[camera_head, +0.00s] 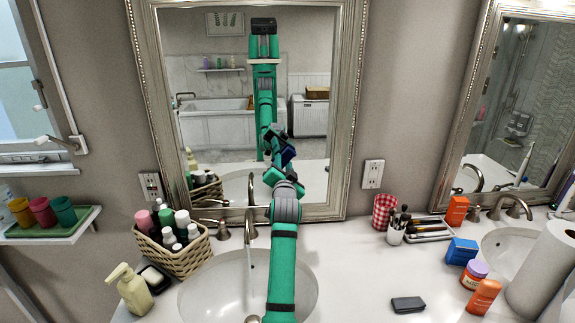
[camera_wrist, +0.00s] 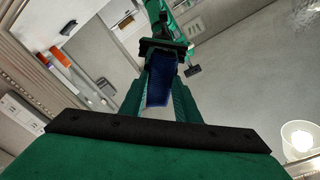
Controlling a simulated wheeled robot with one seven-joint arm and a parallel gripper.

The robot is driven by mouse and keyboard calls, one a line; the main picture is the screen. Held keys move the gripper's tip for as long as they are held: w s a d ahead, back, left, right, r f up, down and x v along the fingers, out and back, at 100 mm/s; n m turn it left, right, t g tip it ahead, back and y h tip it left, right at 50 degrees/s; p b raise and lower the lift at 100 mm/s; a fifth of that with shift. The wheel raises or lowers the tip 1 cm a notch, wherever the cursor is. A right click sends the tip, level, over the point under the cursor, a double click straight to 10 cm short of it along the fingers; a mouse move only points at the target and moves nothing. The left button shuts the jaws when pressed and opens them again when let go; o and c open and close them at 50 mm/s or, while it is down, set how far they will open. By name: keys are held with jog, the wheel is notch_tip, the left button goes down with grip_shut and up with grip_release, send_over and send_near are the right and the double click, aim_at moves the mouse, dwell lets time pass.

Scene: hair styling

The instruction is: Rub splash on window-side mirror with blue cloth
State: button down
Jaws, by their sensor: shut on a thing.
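The window-side mirror (camera_head: 347,110) is the left one in the head view, in an ornate silver frame above the left basin. My arm reaches up in front of its lower middle. In the wrist view, my gripper (camera_wrist: 160,98) is shut on the blue cloth (camera_wrist: 158,80), which shows between the green fingers. The fingers point at the mirror glass (camera_wrist: 245,75), where my arm is reflected. A dark blue patch shows beside the arm in the head view; I cannot tell whether it is cloth or reflection. Contact with the glass is unclear. I cannot make out the splash.
A wicker basket of bottles (camera_head: 174,253) and a soap pump (camera_head: 130,290) stand left of the basin (camera_head: 215,290). The faucet (camera_head: 250,225) is close beside my arm. A red checkered cup (camera_head: 384,212) and brush holder (camera_head: 397,234) stand right. The front middle counter is mostly clear.

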jog(key=shift+w+a, duration=0.15)
jog(key=shift+a, duration=1.2)
jog(key=shift+w+a, duration=0.1)
jog(key=shift+a, duration=1.25)
jog(key=shift+s+a, duration=0.1)
jog(key=shift+a, duration=0.4)
jog(key=shift+s+d, duration=0.45)
jog(key=shift+d, duration=0.4)
send_near(265, 159)
jog(key=shift+s+d, duration=0.75)
jog(key=shift+s, duration=0.85)
jog(key=shift+a+r, duration=0.1)
jog(key=shift+r, duration=0.1)
jog(key=shift+w+a, duration=0.1)
jog(key=shift+w, duration=0.05)
